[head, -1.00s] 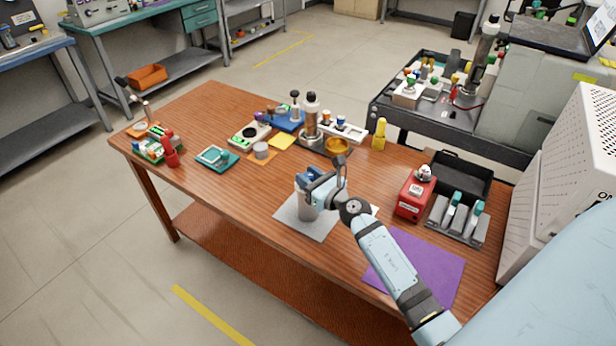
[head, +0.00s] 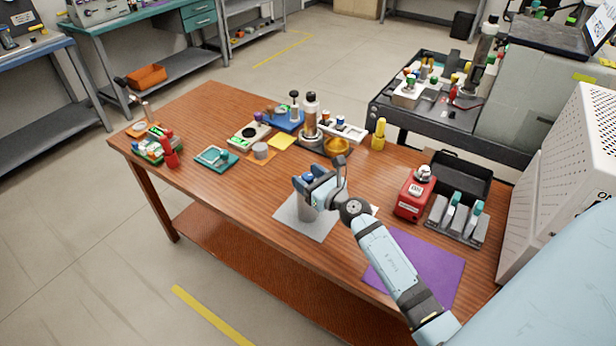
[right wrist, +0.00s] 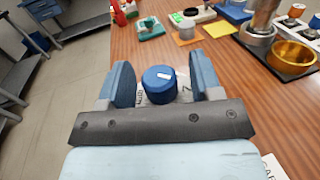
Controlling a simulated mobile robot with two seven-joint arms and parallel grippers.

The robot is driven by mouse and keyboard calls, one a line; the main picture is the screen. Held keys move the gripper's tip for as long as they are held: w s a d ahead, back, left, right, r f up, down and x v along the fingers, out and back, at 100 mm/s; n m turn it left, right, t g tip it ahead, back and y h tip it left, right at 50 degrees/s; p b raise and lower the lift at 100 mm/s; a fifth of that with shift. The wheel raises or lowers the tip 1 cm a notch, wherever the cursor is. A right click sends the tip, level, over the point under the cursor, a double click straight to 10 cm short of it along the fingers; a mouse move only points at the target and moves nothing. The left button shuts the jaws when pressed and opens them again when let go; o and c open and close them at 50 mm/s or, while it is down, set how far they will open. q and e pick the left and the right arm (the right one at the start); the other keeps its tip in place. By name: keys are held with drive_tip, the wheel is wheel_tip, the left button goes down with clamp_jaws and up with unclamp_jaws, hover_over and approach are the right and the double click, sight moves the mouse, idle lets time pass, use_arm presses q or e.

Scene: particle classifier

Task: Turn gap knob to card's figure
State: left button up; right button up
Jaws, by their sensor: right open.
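The blue gap knob (right wrist: 160,84) has a white mark on its top. In the head view the knob (head: 308,177) caps a grey cylindrical device (head: 306,208) standing on a pale grey mat (head: 291,219). My right gripper (head: 309,181) is open at the knob. In the right wrist view my right gripper (right wrist: 160,76) has one blue finger on each side of the knob, with gaps visible. A white card (right wrist: 272,166) shows partly at the lower right of the wrist view; its figure is not readable. My left gripper is out of view.
A red device (head: 412,197) and a grey rack (head: 458,222) stand at the table's right. An amber bowl (head: 337,147) is behind the gripper. Bare wood lies left of the grey mat.

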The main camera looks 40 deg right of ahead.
drive_tip(key=s+d+b, duration=0.2)
drive_tip(key=s, duration=1.1)
drive_tip(key=shift+s, duration=0.3)
